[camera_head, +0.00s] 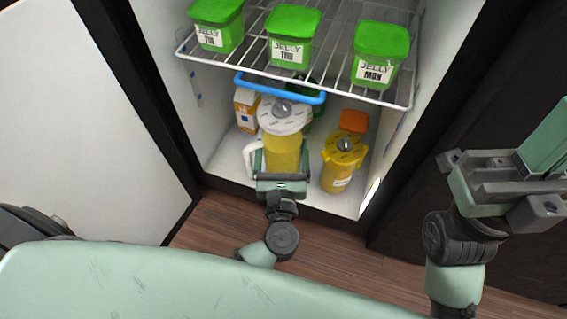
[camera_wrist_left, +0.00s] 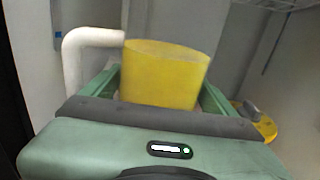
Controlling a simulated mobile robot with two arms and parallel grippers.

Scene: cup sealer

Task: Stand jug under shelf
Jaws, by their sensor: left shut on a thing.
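A yellow jug (camera_head: 282,152) with a white lid and white handle is in the lower part of the open fridge, below the wire shelf (camera_head: 300,62). My left gripper (camera_head: 282,176) is shut around the jug's body from the front. In the left wrist view the jug (camera_wrist_left: 165,75) stands upright between the fingers, with its white handle (camera_wrist_left: 85,45) at the left. Whether its base touches the fridge floor is hidden by the gripper. My right gripper (camera_head: 510,180) is outside the fridge at the right, seemingly empty; its fingertips are partly cut off.
A second yellow jug (camera_head: 341,164) stands close at the right. A carton (camera_head: 246,108), a blue bar-like handle (camera_head: 280,88) and an orange box (camera_head: 353,121) are behind. Several green-lidded jelly tubs (camera_head: 292,38) stand on the shelf above.

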